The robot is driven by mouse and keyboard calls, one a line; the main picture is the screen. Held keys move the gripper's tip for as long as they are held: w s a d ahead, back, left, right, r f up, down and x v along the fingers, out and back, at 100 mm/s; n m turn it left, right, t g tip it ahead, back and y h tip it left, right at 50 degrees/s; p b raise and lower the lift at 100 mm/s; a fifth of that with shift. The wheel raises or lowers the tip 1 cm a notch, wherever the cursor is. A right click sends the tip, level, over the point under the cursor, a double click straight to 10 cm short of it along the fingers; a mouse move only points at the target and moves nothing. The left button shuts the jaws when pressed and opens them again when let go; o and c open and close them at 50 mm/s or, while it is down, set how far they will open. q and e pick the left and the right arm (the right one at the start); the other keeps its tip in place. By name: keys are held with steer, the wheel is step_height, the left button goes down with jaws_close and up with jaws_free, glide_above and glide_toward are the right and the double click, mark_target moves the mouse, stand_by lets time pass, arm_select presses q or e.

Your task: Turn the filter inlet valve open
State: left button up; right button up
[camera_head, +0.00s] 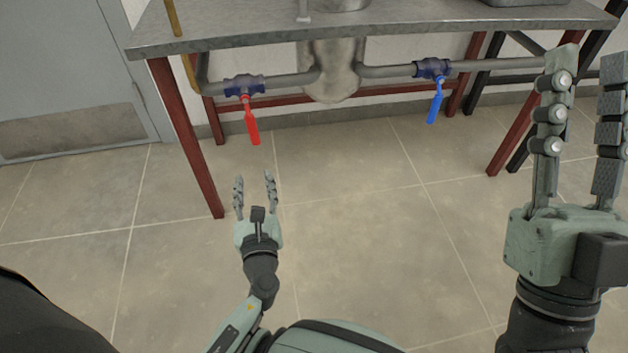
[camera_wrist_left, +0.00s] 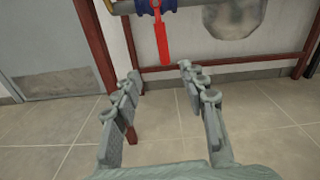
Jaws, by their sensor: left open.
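Two valves sit on the grey pipe under the table. The left one has a blue body (camera_head: 244,86) and a red lever handle (camera_head: 252,121) hanging down. The right one has a blue body (camera_head: 433,69) and a blue lever handle (camera_head: 435,101), also hanging down. Neither shows a readable label, so I cannot tell which is the inlet. My left gripper (camera_head: 255,180) is open and empty, below the red handle and apart from it. In the left wrist view the red handle (camera_wrist_left: 161,39) is ahead, above the open fingers (camera_wrist_left: 160,78). My right gripper (camera_head: 590,60) is open and empty at the right, near the camera.
The metal table (camera_head: 230,32) spans above the valves. Its red leg (camera_head: 185,140) stands left of my left gripper. A grey vessel (camera_head: 332,72) hangs between the valves. A grey door (camera_head: 75,70) is at the left. The tiled floor (camera_head: 350,230) is clear.

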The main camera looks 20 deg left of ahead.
arm_select(q)
steer(key=d+r+n+h, duration=1)
steer(key=d+n, duration=0.3)
steer(key=n, duration=0.7)
steer(key=shift+s+r, duration=0.2)
steer(key=shift+r, duration=0.35)
